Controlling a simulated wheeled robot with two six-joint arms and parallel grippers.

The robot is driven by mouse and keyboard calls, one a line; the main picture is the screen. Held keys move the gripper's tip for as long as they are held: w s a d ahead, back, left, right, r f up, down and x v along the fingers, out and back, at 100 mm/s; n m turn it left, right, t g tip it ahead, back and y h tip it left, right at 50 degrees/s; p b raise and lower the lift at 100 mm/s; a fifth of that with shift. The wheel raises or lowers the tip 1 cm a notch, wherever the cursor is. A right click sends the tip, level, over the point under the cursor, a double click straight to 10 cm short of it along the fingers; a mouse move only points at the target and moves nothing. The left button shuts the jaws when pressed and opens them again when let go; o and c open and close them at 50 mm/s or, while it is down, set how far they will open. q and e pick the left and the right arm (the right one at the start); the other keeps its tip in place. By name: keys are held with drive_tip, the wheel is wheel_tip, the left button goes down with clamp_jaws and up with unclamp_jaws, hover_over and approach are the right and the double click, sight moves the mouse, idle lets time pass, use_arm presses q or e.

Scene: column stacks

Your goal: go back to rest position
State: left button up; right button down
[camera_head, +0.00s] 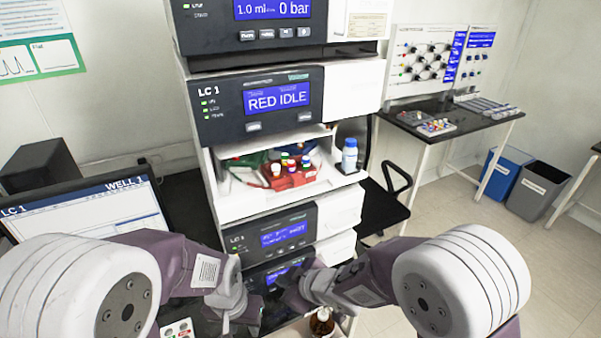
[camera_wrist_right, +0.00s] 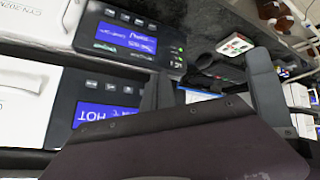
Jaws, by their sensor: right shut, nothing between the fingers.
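My right gripper (camera_head: 283,293) is a dark shape in front of the lower instrument modules, left of its purple and white wrist. It is shut and empty. In the right wrist view its dark parts (camera_wrist_right: 208,95) cross the middle, with blue-screened modules behind them. My left gripper (camera_head: 228,322) is lower and to the left, near the bottom edge of the head view. Its fingers are small and partly cut off, so I cannot tell whether they are open. Both arms bend inward in front of the instrument stack.
The LC 1 stack (camera_head: 262,105) stands close ahead, with an open bay holding a red vial rack (camera_head: 290,177) and a blue-capped bottle (camera_head: 349,156). A monitor (camera_head: 85,215) is at left. A brown bottle (camera_head: 321,322) stands below my right wrist.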

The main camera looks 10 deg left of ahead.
drive_tip(key=w+d+r+m+t+h, duration=0.1)
drive_tip(key=w+d+r+m+h, duration=0.2)
drive_tip(key=d, duration=0.7)
drive_tip(key=w+d+r+m+t+h, duration=0.1)
drive_tip(key=w+d+m+t+h, duration=0.3)
drive_tip(key=d, duration=0.7)
drive_tip(key=s+d+f+m+g, duration=0.4)
drive_tip(key=s+d+m+g, duration=0.2)
drive_tip(key=s+d, duration=0.4)
drive_tip(key=s+a+f+m+g, duration=0.1)
drive_tip(key=s+a+f+g, duration=0.1)
drive_tip(key=s, duration=0.6)
drive_tip(key=shift+s+a+f+m+g, duration=0.2)
drive_tip(key=shift+s+a+m+g, duration=0.15)
drive_tip(key=shift+g, duration=0.45)
